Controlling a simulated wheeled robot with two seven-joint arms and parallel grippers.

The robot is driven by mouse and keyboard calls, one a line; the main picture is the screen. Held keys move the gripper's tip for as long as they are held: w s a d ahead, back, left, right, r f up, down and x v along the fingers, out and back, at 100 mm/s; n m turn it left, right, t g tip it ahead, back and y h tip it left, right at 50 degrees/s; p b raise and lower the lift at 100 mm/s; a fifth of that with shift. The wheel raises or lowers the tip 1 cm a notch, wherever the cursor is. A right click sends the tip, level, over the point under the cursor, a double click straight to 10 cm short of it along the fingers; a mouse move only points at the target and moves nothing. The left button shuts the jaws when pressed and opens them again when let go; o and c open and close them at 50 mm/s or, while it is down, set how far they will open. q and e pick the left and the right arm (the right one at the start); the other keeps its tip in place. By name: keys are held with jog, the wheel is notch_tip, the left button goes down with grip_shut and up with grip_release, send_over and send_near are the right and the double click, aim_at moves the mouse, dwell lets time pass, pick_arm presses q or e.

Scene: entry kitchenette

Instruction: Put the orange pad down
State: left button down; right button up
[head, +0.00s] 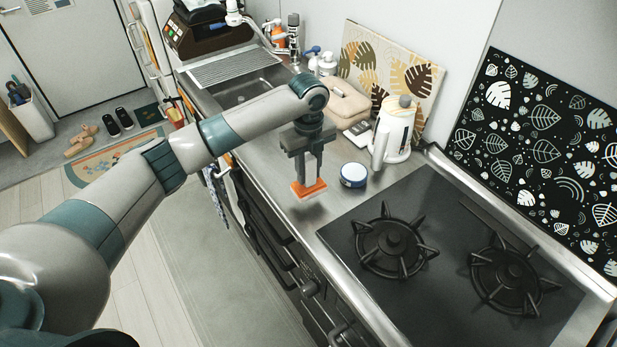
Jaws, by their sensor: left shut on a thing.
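The orange pad (309,189) is small and flat. It is between the fingertips of my left gripper (308,180), which is shut on it and points down. The pad is over the steel counter (301,215) near its front edge, left of the stove. It looks slightly above the surface, with a soft shadow below it, but I cannot tell the exact gap. My right gripper is not in view.
A blue and white tin (354,175) stands just right of the pad. The black stove (432,262) with burners is to the right. The sink (243,88) is further back. Bare counter lies around the pad.

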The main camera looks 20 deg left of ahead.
aim_at(309, 181)
pick_arm(q)
notch_tip(309, 181, down, 2)
jog(key=shift+f+p, duration=0.2)
jog(key=shift+p, duration=1)
jog(key=shift+f, duration=0.6)
jog(key=shift+f, duration=0.15)
jog(key=c, duration=1.4)
grip_release()
